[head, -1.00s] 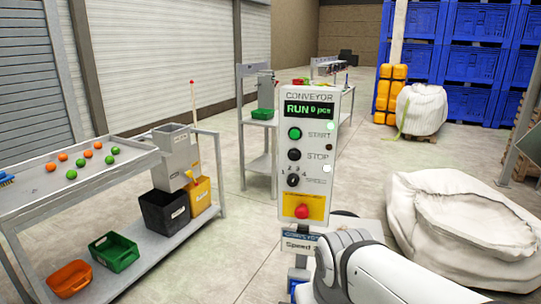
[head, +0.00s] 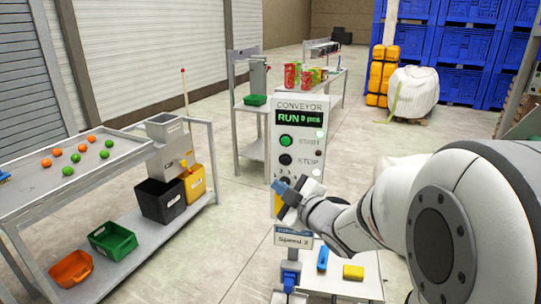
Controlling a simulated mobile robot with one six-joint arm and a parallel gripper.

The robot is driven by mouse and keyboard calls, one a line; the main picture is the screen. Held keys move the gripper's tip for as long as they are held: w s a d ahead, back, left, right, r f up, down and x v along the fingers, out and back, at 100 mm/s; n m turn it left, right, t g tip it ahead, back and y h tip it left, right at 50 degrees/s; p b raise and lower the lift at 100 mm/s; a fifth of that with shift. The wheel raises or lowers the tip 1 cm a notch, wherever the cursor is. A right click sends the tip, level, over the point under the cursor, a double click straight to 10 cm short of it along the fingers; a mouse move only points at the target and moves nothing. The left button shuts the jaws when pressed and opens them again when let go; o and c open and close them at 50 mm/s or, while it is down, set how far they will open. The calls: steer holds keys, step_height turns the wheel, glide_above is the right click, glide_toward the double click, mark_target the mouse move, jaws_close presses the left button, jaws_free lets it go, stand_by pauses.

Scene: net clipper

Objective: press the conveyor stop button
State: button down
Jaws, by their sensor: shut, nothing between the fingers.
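The conveyor control box (head: 301,103) is a pale upright panel near the middle of the head view, with a lit display (head: 299,118) reading RUN 0 pcs. The black stop button (head: 285,160), labelled STOP, sits below the green start button (head: 285,141). My gripper (head: 277,184) is shut and empty, with blue showing at its tip. In the picture it lies just below the stop button, over the lower panel. It hides most of the speed knob and the red button. I cannot tell whether it touches the panel.
A small table (head: 349,289) below the box holds a blue item (head: 322,258) and a yellow block (head: 353,272). A sorting table (head: 85,173) with orange and green balls stands left. A white bulk bag (head: 413,92) stands behind. Floor between the left table and the box is clear.

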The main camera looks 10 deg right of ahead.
mark_target(287, 168)
steer(key=shift+a+r, duration=0.1)
stand_by(0.3)
steer(key=shift+w+d+p, duration=0.2)
steer(key=shift+w+d, duration=0.4)
steer(key=shift+w, duration=0.75)
steer(key=shift+w+d+p, duration=0.15)
steer(key=shift+w+d, duration=0.4)
steer(key=shift+w, duration=0.8)
steer(key=shift+w+d+p, duration=0.2)
steer(key=shift+w+d, duration=0.4)
steer(key=shift+w, duration=0.75)
steer(key=shift+w+d, duration=0.2)
steer(key=shift+w, duration=0.2)
